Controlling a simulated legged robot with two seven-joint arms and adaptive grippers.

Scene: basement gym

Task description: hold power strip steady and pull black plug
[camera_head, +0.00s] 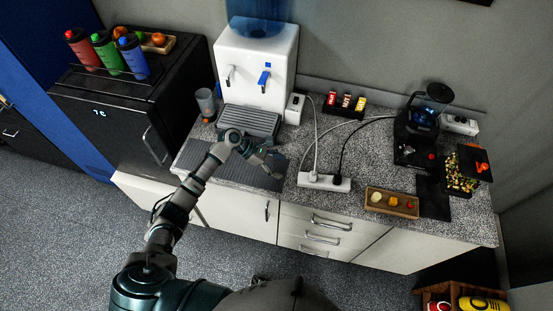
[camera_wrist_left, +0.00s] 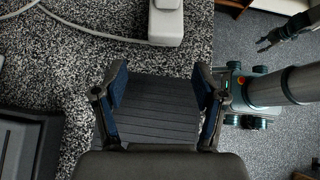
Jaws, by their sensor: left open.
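The white power strip (camera_head: 314,181) lies near the front edge of the counter. The black plug (camera_head: 337,181) sits in its right part, with a black cord rising from it. My left gripper (camera_head: 277,166) is open and empty, above the counter to the left of the strip. In the left wrist view its fingers (camera_wrist_left: 160,92) are spread over a dark ribbed mat (camera_wrist_left: 160,115), and the strip's near end (camera_wrist_left: 166,25) shows ahead, apart from them. The black plug is outside that view. My right gripper (camera_wrist_left: 267,42) seems to show small at the upper right there; its opening is unclear.
A white cord (camera_head: 316,135) runs up from the strip. A water dispenser (camera_head: 255,65) stands behind my left arm. Counter around the strip is mostly clear.

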